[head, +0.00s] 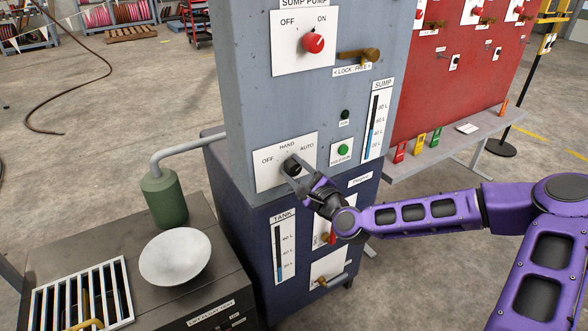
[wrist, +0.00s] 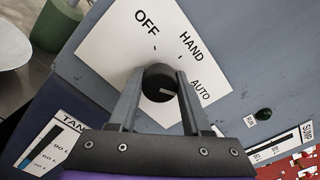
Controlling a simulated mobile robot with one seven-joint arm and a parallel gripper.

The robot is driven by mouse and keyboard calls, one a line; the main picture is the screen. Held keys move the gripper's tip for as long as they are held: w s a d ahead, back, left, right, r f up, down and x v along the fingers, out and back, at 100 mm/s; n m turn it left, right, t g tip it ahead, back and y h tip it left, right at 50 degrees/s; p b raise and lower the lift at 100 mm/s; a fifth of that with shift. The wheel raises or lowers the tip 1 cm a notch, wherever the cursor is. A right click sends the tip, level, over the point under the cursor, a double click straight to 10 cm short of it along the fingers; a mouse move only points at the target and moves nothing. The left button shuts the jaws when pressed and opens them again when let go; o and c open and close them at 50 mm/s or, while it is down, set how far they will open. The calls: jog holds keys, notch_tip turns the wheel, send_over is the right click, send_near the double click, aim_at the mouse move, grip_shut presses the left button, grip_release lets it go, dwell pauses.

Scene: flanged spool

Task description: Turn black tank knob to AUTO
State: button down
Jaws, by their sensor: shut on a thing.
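The black tank knob (wrist: 158,82) sits on a white plate (wrist: 112,35) marked OFF, HAND and AUTO. In the wrist view, a pale mark on the knob points right and slightly down, on the AUTO side. The knob (head: 293,167) also shows in the head view, on the grey cabinet, partly covered by my fingers. My gripper (head: 296,174) reaches it from the lower right and is shut on it, one finger on each side. The AUTO label (wrist: 201,91) lies just right of the right finger.
Above is a SUMP PUMP plate with a red knob (head: 313,42) and a brass lever (head: 358,55). A green button (head: 343,149) and SUMP gauge (head: 377,121) are to the right. The TANK gauge (head: 283,252) and a red-handled valve (head: 332,237) are below.

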jog(key=shift+r, duration=0.1)
jog(key=shift+c, duration=1.8)
grip_release()
jog(key=shift+s+d, duration=0.1)
